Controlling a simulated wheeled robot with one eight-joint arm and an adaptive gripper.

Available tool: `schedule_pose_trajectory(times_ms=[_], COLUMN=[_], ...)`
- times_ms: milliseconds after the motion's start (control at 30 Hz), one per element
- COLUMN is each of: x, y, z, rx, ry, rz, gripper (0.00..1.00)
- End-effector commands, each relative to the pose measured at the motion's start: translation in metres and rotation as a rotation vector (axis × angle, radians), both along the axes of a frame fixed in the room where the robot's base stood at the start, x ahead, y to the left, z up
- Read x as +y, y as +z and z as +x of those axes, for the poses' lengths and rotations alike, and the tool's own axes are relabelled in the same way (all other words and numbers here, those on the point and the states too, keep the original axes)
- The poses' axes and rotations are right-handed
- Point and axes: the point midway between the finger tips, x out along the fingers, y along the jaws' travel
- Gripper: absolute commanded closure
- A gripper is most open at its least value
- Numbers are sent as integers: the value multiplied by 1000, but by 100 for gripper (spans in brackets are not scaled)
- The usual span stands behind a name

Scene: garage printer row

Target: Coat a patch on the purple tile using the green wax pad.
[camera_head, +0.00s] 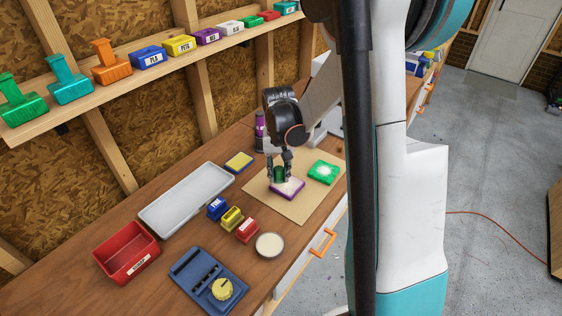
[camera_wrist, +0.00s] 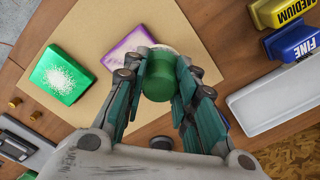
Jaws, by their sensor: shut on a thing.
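My gripper (camera_head: 280,166) (camera_wrist: 158,88) is shut on the green wax pad (camera_head: 279,175), whose round green top (camera_wrist: 158,74) shows between the fingers in the wrist view. The pad is upright at the purple tile (camera_head: 287,193), over its far left part in the head view. I cannot tell whether the pad touches the tile. The purple tile (camera_wrist: 122,47) has a whitish area on its top and is partly hidden by the fingers and pad. A green tile (camera_head: 323,172) (camera_wrist: 60,77) with white speckles lies beside it, apart from the gripper.
Both tiles lie on a tan board (camera_head: 290,210) on the wooden bench. To the left are a yellow block (camera_head: 239,162), a grey tray (camera_head: 158,216), small labelled boxes (camera_head: 231,217), a round cream-filled dish (camera_head: 269,245) and a red bin (camera_head: 126,254). A purple bottle (camera_head: 260,130) stands behind.

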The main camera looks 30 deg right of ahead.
Motion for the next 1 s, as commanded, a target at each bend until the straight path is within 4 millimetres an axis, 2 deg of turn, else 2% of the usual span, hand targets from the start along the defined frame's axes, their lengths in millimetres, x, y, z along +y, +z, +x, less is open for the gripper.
schedule_pose_trajectory(times_ms=[100,333,1000], x=[0,0,0], y=[13,31,32], z=[2,5,5], rx=[0,0,0], ry=[1,3,3], rz=[0,0,0], gripper=[96,96,96])
